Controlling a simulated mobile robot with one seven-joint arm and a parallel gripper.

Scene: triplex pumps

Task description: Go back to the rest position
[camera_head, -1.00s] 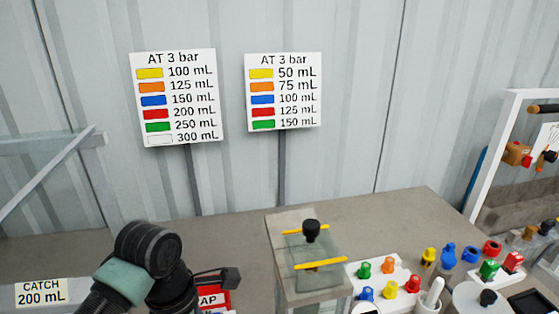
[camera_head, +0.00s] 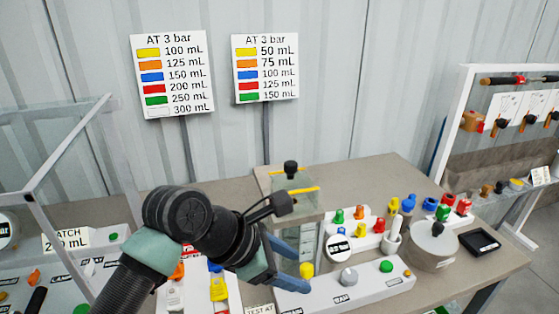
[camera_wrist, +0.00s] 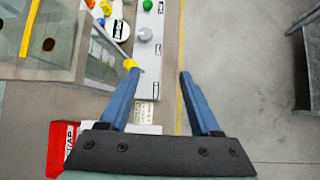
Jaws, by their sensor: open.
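My gripper (camera_head: 296,268) has blue fingers and hangs over the front part of the bench in the head view, beside a white panel with a yellow knob (camera_head: 306,270), a grey knob (camera_head: 348,277) and a green knob (camera_head: 386,266). In the wrist view my gripper (camera_wrist: 158,72) is open, with nothing between its fingers. The yellow knob shows by the left fingertip in the wrist view (camera_wrist: 130,64); I cannot tell whether they touch.
Coloured nozzles sit in a white rack (camera_head: 365,240). A black tray (camera_head: 479,241) lies at the right. A clear-walled frame (camera_head: 75,160) stands at the left. Open floor (camera_wrist: 240,90) shows in the wrist view.

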